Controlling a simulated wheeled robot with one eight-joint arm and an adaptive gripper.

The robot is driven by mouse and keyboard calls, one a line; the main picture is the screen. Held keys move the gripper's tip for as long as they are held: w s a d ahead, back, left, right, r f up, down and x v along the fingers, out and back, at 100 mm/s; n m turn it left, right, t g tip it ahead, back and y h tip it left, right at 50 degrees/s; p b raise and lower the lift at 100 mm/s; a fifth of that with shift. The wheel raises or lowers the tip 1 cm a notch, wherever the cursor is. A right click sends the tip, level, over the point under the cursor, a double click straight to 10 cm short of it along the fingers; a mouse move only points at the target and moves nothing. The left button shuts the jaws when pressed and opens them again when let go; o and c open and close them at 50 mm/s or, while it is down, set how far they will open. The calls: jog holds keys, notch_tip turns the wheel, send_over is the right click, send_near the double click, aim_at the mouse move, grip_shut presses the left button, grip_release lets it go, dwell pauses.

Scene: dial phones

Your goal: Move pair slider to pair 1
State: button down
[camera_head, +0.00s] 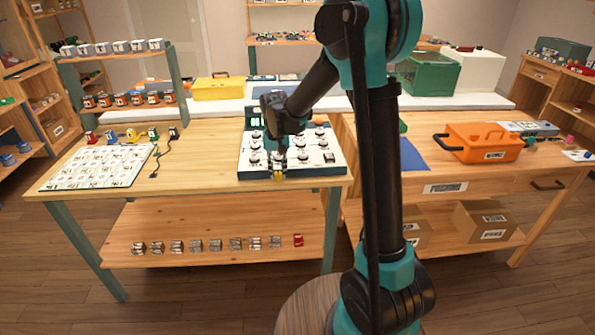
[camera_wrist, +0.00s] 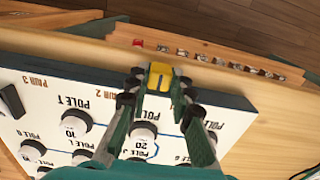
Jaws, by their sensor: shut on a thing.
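The white-topped dial panel (camera_head: 308,169) lies on the wooden workbench, with several round dials on it. In the wrist view the panel (camera_wrist: 52,72) appears upside down, with "PAIR 3" and "PAIR 2" printed along its edge. The pair slider (camera_wrist: 160,76) is a yellow block with a dark mark at that edge, just right of the "PAIR 2" print. My gripper (camera_wrist: 160,82) is shut on the slider, a fingertip at each side. In the head view my gripper (camera_head: 279,168) is at the panel's front edge. No "PAIR 1" print can be read; my fingers cover part of the edge.
A dial (camera_wrist: 75,122) and another dial (camera_wrist: 143,138) stand close to my fingers. A black switch (camera_wrist: 11,101) is at the panel's far left in the wrist view. A keyed sheet (camera_head: 97,168) lies left, an orange toolbox (camera_head: 482,142) right.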

jog(key=shift+a, duration=1.95)
jog(key=c, duration=1.3)
grip_release()
jog(key=shift+a, duration=0.1)
notch_tip(320, 180, up, 12)
jog(key=shift+r, duration=0.1)
jog(key=s+d+f+t, duration=0.1)
jog(key=s+d+f, duration=0.3)
jog(key=s+d, duration=0.3)
jog(key=s+d+f+t, duration=0.1)
jog(key=s+d+f, duration=0.4)
jog(key=s+d, duration=0.3)
jog(key=s+d+f+t, duration=0.2)
jog(key=s+d+f, duration=0.3)
jog(key=s+d, duration=0.2)
jog(key=shift+s+d, duration=0.35)
jog(key=shift+s, duration=0.55)
